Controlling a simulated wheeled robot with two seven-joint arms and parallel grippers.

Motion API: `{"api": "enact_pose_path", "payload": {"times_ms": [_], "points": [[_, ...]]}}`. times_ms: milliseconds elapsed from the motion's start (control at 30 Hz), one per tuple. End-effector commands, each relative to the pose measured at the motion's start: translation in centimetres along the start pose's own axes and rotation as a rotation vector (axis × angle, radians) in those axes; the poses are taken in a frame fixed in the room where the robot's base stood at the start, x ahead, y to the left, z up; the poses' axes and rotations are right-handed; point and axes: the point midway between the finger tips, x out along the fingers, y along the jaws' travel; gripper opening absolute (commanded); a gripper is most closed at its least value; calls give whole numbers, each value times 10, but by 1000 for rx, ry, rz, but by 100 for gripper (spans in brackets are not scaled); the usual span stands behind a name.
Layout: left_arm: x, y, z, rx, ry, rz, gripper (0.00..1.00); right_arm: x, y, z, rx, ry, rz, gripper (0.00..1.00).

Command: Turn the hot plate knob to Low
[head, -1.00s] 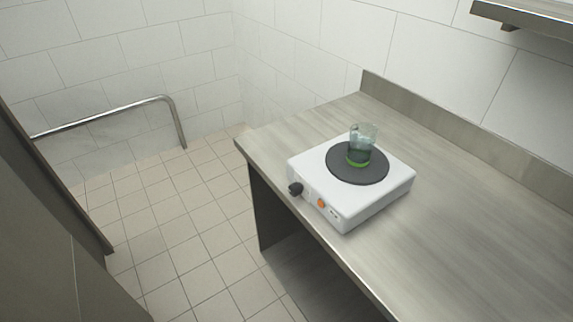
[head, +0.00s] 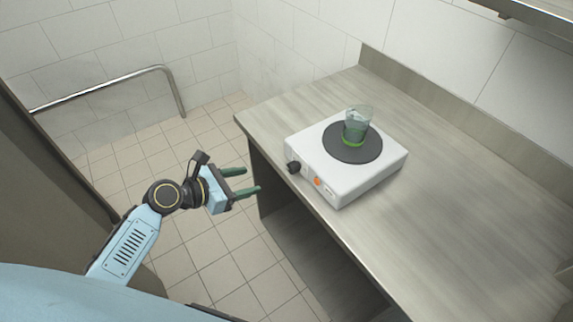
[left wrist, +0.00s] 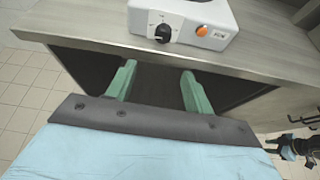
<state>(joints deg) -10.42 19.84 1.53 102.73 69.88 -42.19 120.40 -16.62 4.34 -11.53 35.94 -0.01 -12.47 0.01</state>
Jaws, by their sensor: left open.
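The white hot plate (head: 310,156) stands on the metal counter near its front left corner. Its black knob (head: 293,167) is on the front face, left of an orange switch (head: 317,182). In the left wrist view the knob (left wrist: 163,33) is near the top centre, beyond the fingertips; the markings around it are too small to read. A glass beaker (head: 356,125) with a green band stands on the dark round plate (head: 370,152). My left gripper (head: 253,179) is open and empty, in front of the counter edge, left of the knob and apart from it. My right gripper is not identifiable in the head view.
The counter (head: 420,215) is clear to the right of the hot plate. Its front edge and dark open space below (head: 300,245) lie beside my gripper. A metal rail (head: 110,86) is on the far left wall. A shelf (head: 535,15) hangs at upper right.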

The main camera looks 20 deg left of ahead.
Motion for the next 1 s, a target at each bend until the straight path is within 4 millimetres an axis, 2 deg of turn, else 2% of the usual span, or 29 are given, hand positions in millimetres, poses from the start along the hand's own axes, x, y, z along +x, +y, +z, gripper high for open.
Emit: {"api": "enact_pose_path", "payload": {"times_ms": [100,267,500,700,833,1000], "points": [[1,-1,13,-41,-25,-13,52,-1,0,4,0,-7,-1,39],[22,-2,14,-47,-28,-14,52,1,-2,13,0,-21,-2,39],[74,-2,14,-43,-26,-14,52,8,1,17,-1,-26,1,39],[110,-3,14,-42,-24,-13,52,14,2,17,-1,-25,3,39],[124,-3,15,-43,-24,-13,52,17,3,16,-1,-23,4,39],[131,-3,15,-41,-23,-12,52,18,3,15,0,-22,4,39]]}}
